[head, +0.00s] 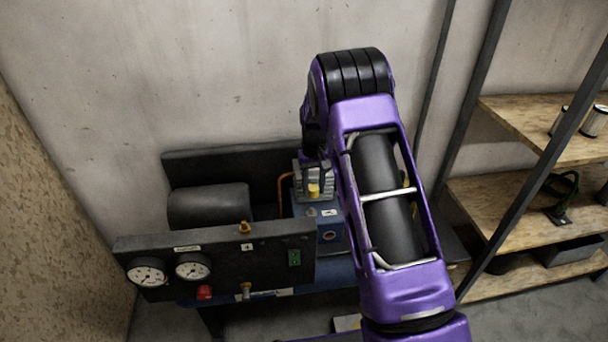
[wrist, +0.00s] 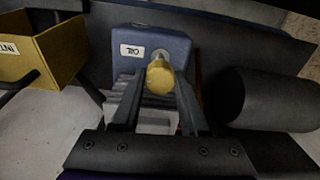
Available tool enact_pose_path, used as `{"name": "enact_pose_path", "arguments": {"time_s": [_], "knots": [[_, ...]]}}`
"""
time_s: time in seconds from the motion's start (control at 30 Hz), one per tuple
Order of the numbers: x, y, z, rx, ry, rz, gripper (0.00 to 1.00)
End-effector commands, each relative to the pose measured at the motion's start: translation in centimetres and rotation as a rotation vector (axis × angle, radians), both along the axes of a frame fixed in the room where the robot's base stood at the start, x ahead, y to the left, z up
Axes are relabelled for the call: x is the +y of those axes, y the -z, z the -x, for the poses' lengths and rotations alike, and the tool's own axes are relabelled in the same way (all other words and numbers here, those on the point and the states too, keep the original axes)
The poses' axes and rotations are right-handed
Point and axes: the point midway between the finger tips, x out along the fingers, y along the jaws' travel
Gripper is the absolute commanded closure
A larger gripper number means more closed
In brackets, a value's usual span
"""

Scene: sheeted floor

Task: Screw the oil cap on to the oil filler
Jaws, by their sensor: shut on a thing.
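The oil cap (wrist: 160,80) is a small yellow knob between the fingertips of my gripper (wrist: 159,72) in the wrist view. My gripper is shut on it. In the head view the oil cap (head: 314,190) shows below my dark gripper (head: 317,178). The oil filler (wrist: 160,54) is a pale stub just beyond the cap, on the blue housing (wrist: 185,42) with the upside-down OIL label (wrist: 132,51). In the head view the oil filler (head: 311,211) appears just below the cap. I cannot tell whether cap and filler touch.
A dark panel (head: 215,262) with two gauges, a red knob and a green switch stands in front of the blue unit. A dark cylinder (head: 208,206) lies left of it. A yellow open box (wrist: 68,50) is at left in the wrist view. Wooden shelves (head: 530,125) stand at right.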

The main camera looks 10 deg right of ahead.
Motion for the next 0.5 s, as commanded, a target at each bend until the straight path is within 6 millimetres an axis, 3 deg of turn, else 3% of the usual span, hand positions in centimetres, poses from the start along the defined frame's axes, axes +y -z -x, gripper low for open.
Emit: {"name": "enact_pose_path", "arguments": {"time_s": [0.5], "knots": [[-0.06,0.23,-0.63,0.000,-0.005,-0.002,1.00]]}}
